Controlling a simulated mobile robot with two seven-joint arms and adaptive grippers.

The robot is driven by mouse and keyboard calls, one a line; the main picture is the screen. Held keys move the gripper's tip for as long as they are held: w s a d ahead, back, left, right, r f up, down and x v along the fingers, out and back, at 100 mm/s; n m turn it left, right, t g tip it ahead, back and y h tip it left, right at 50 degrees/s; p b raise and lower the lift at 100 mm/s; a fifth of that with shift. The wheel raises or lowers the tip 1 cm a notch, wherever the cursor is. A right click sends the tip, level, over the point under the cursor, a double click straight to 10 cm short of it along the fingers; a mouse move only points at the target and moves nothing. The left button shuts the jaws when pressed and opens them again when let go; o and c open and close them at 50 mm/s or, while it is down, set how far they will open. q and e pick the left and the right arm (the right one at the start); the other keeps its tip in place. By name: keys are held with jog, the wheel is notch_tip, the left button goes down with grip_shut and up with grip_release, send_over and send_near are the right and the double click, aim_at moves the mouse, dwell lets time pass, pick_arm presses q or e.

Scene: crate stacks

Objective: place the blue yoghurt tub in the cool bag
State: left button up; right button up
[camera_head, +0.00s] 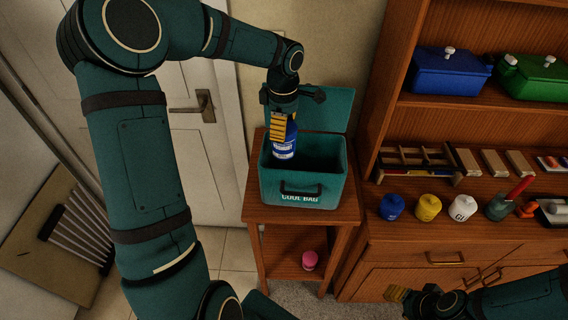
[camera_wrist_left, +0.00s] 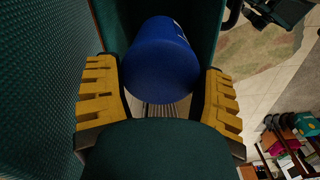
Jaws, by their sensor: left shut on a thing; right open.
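The blue yoghurt tub (camera_head: 284,149), with a white label, is in the jaws of my left gripper (camera_head: 278,128). It is upright at the mouth of the teal cool bag (camera_head: 303,190), in its left part. The bag stands open on a small wooden table, its lid raised at the back. In the left wrist view the tub (camera_wrist_left: 163,62) shows between the yellow fingers, with teal bag walls on both sides. Whether the tub touches the bag floor is hidden. My right gripper (camera_head: 398,294) is open and empty at the lower right, in front of the cabinet.
The table (camera_head: 256,208) has a lower shelf with a pink item (camera_head: 309,260). A white door (camera_head: 190,150) is behind.

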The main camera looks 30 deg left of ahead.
pick_arm(q)
notch_tip(320, 180, down, 15)
jog(key=shift+r, duration=0.2)
dwell(0.3)
jog(key=o, duration=1)
jog(key=shift+r, duration=0.15)
notch_tip(320, 180, up, 12)
jog(key=shift+f, duration=0.1)
